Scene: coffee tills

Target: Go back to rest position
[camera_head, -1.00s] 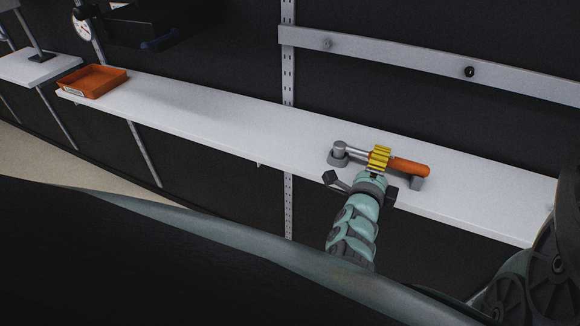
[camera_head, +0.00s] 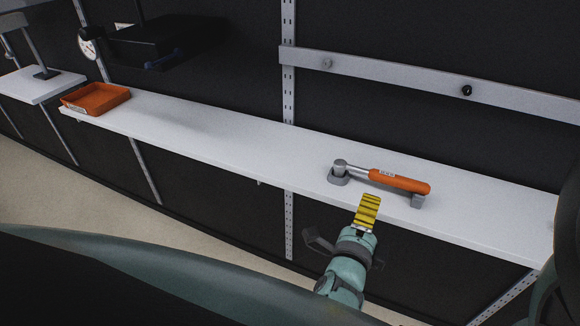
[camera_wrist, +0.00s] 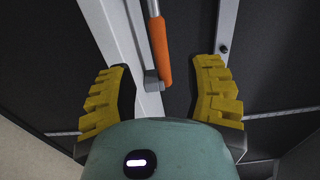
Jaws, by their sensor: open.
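My gripper (camera_head: 367,210) is in front of the white shelf's front edge in the head view, on my side of an orange-handled tool (camera_head: 398,182). The tool has a grey metal shaft and head and rests on two grey holders (camera_head: 417,201) on the shelf (camera_head: 230,130). In the wrist view, my gripper (camera_wrist: 163,97) has its two yellow ribbed fingers spread wide with nothing between them. The tool's orange handle (camera_wrist: 160,50) shows beyond the fingertips, apart from them. The tool's far end is cut off in the wrist view.
An orange tray (camera_head: 96,98) stands at the shelf's left end. A black device (camera_head: 155,42) is above the shelf at upper left. A metal rail with knobs (camera_head: 400,72) runs along the dark wall. The shelf's middle is clear.

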